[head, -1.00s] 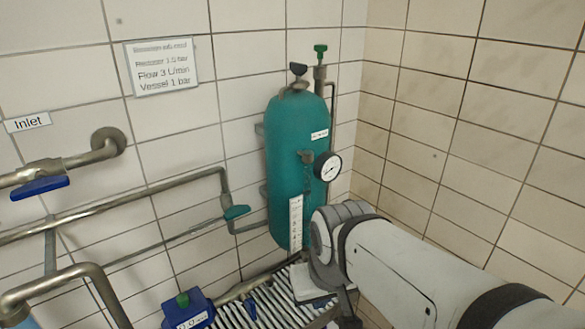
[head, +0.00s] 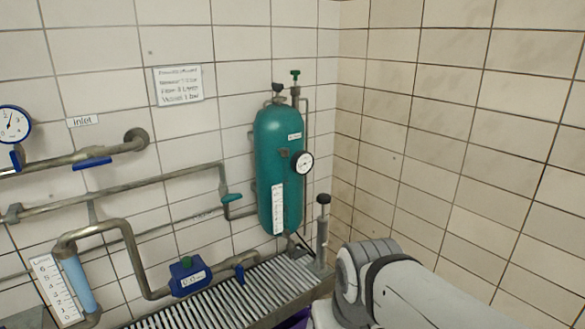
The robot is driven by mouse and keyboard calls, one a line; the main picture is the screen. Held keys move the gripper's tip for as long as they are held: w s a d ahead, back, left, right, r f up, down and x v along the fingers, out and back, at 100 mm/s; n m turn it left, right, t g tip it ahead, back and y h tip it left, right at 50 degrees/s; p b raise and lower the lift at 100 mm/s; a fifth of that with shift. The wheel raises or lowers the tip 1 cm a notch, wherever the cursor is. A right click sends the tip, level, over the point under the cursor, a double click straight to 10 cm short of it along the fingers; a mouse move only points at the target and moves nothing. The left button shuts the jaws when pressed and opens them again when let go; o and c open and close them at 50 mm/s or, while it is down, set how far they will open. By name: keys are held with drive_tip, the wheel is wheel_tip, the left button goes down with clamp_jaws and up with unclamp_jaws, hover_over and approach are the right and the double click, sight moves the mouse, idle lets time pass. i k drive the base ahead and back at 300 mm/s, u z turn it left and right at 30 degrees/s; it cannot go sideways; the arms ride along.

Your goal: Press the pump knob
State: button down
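A black knob (head: 323,199) tops a slim upright metal cylinder (head: 322,235), which looks like a hand pump. It stands at the right end of the slatted metal grate, just right of the green vessel. A blue box (head: 189,279) with a green button (head: 186,262) and a small display sits on the pipe at the grate's left side. My arm shows at the lower right, its bend just right of and below the cylinder, apart from the knob in the picture. My gripper is not visible; the arm runs out at the bottom edge.
The green vessel (head: 279,170) with a round gauge (head: 303,163) stands in the corner behind the grate (head: 228,293). Pipes with blue valve handles (head: 92,163) run along the left wall. The tiled right wall is bare.

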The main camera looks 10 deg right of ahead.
sight(323, 199)
drive_tip(key=i, duration=1)
drive_tip(key=z, duration=0.1)
